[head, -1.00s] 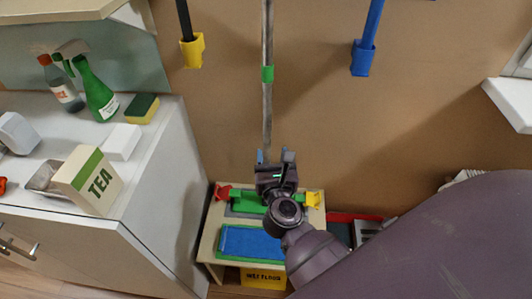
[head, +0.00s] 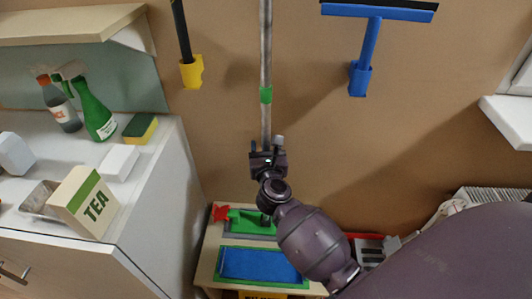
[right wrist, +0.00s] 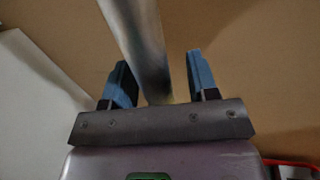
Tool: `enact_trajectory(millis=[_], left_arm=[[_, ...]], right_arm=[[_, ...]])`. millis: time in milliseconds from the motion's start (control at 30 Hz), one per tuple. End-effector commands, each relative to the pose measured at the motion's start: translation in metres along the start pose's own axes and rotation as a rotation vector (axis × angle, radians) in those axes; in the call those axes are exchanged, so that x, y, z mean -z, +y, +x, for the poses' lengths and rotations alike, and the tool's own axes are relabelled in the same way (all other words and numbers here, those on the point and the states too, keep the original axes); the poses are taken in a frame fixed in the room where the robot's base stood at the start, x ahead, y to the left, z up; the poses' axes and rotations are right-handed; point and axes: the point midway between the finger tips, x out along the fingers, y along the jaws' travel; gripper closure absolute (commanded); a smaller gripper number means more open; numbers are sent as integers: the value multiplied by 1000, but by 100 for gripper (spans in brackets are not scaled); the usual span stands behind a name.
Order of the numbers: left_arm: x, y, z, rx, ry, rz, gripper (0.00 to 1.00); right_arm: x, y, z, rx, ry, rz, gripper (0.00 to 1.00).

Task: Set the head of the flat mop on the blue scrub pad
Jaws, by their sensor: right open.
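The flat mop's grey pole (head: 266,60) stands upright before the brown wall, with a green band on it. Its green head (head: 251,220) rests low on a grey patch on the small wooden bench. The blue scrub pad (head: 258,264), edged in green, lies in front of it on the same bench. My right gripper (head: 267,145) is at the pole below the green band. In the right wrist view its two blue-tipped fingers (right wrist: 160,80) stand apart, with the pole (right wrist: 140,40) between them. My left gripper is not in view.
A white counter (head: 160,160) at left holds a tea box (head: 82,203), spray bottles (head: 95,110) and a sponge (head: 140,129). A blue squeegee (head: 366,50) hangs on the wall at right. A red piece (head: 221,212) sits beside the mop head.

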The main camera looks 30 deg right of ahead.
Motion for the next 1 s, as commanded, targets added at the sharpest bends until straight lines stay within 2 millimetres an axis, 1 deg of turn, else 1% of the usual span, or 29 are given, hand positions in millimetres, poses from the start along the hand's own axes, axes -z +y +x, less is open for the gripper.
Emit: enact_trajectory(millis=[267, 433, 600, 633, 1000], left_arm=[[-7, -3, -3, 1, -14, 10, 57], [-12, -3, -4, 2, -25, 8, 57], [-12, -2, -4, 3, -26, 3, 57], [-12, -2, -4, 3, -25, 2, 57], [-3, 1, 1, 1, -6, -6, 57]], right_arm=[[0, 0, 1, 0, 0, 0, 46], [0, 0, 1, 0, 0, 0, 72], [0, 0, 1, 0, 0, 0, 98], [0, 0, 1, 0, 0, 0, 100], [0, 0, 1, 0, 0, 0, 100]])
